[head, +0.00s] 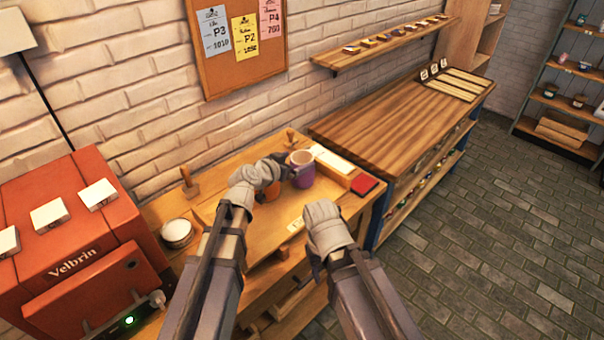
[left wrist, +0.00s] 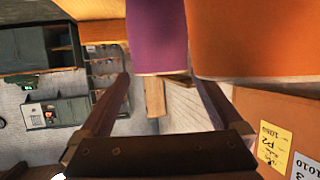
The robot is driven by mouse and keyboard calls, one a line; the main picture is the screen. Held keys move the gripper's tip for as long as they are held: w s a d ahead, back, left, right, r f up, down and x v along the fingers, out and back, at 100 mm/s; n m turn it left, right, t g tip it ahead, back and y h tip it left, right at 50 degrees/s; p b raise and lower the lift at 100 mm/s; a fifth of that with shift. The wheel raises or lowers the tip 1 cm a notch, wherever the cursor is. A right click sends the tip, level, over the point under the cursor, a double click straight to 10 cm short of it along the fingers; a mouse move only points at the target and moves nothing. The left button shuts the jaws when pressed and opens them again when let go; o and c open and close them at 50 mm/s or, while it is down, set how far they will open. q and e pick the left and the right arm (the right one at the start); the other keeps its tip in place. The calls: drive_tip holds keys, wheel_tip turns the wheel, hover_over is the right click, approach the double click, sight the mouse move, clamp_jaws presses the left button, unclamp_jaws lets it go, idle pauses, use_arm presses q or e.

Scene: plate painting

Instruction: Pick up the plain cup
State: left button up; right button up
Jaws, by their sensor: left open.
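A purple cup (head: 303,177) stands on the wooden worktable near its back. An orange cup (head: 268,192) stands just left of it, partly hidden by my left gripper (head: 279,163). In the left wrist view the purple cup (left wrist: 157,38) and the orange cup (left wrist: 252,38) fill the top, side by side. My left gripper (left wrist: 163,84) is open, its fingertips close to the purple cup, which lines up with the gap between them. I cannot tell whether they touch it. My right gripper (head: 322,216) is over the table front; its jaws are hidden.
A red machine (head: 85,235) stands at the left. A stack of white dishes (head: 177,232) and a wooden stamp (head: 189,182) are beside it. A white-topped box (head: 334,163) and red pad (head: 364,185) lie right of the cups. A bench (head: 385,125) adjoins the table.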

sight(308, 156)
use_arm(q)
drive_tip(key=x, duration=0.2)
drive_tip(key=b+x, duration=0.1)
drive_tip(key=x, duration=0.1)
drive_tip(key=shift+w+f+b, duration=0.15)
drive_tip(key=shift+f+b, duration=0.15)
drive_tip(key=shift+r, duration=0.1)
drive_tip(key=shift+c, duration=0.6)
clamp_jaws()
